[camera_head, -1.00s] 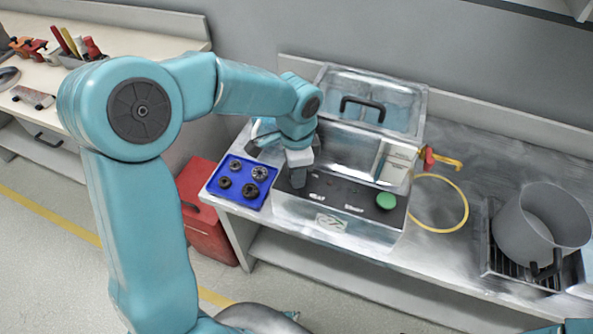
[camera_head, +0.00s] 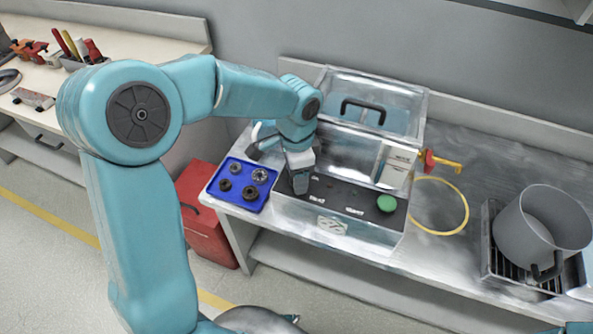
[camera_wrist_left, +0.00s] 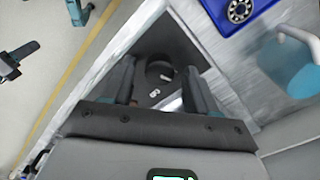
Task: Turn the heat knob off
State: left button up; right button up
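A steel bath unit (camera_head: 330,226) with a clear lid stands on the metal bench. Its sloped black control panel (camera_head: 338,193) carries small white labels and a green round button (camera_head: 386,203) at the right. My left gripper (camera_head: 299,186) points down at the panel's left end and hides the knob there in the head view. In the left wrist view a round black knob (camera_wrist_left: 159,74) sits between the fingers of my left gripper (camera_wrist_left: 160,88). The fingers are apart, with gaps visible on both sides of the knob. My right gripper is not in view.
A blue tray (camera_head: 225,202) with several dark round parts lies just left of the unit. A yellow hose (camera_head: 466,212) loops to its right. A grey pot (camera_head: 541,230) stands on a burner farther right. A red can (camera_head: 205,225) is on the floor.

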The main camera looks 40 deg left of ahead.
pick_arm(q)
jog(key=shift+r, duration=0.1)
notch_tip(320, 180, up, 16)
jog(key=p, duration=0.1)
jog(key=shift+p, duration=0.3)
jog(key=shift+s, duration=0.15)
dwell(0.3)
